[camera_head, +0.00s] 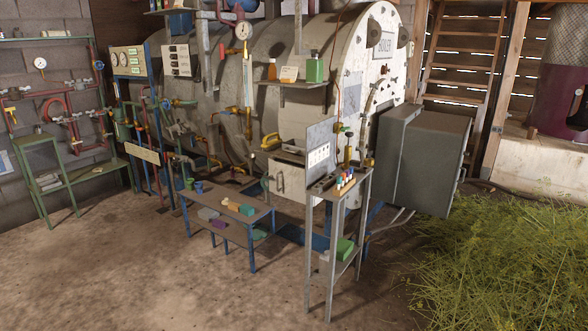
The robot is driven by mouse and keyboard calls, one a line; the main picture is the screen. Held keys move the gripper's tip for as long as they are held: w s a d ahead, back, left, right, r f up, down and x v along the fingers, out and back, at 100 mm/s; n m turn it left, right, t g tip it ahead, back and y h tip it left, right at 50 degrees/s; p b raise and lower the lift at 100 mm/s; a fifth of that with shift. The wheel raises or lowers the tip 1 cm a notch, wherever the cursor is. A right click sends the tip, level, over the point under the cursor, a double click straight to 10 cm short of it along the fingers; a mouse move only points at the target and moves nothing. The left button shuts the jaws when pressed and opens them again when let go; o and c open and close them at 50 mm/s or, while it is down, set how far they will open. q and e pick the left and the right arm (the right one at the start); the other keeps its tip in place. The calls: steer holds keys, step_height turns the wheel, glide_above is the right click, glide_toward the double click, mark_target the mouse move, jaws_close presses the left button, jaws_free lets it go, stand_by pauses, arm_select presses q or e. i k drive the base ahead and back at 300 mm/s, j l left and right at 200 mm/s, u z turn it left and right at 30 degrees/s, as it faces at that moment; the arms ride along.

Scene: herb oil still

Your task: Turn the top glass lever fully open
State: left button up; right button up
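Neither of my grippers shows in the head view. The large pale boiler (285,50) lies across the back, with a "BOILER" plate (383,45) on its rounded right end. A narrow upright gauge tube (247,85), yellowish and glass-like, stands against the boiler's side below a round dial (243,30). Its fittings are too small to tell which one is the top lever or how far that lever is turned. Another upright fitting with a green handle (341,130) stands at the boiler's right end, partly hidden by a grey board (321,145).
A narrow metal stand (322,240) with coloured items on top stands in front of the boiler. A low blue-framed bench (225,222) with small blocks is left of it. A grey cabinet (425,160) juts out at right, above grass (510,260). The dirt floor (120,280) in front is clear.

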mark_target(222, 50)
steer(key=i+l+z, duration=0.15)
steer(key=i, duration=0.85)
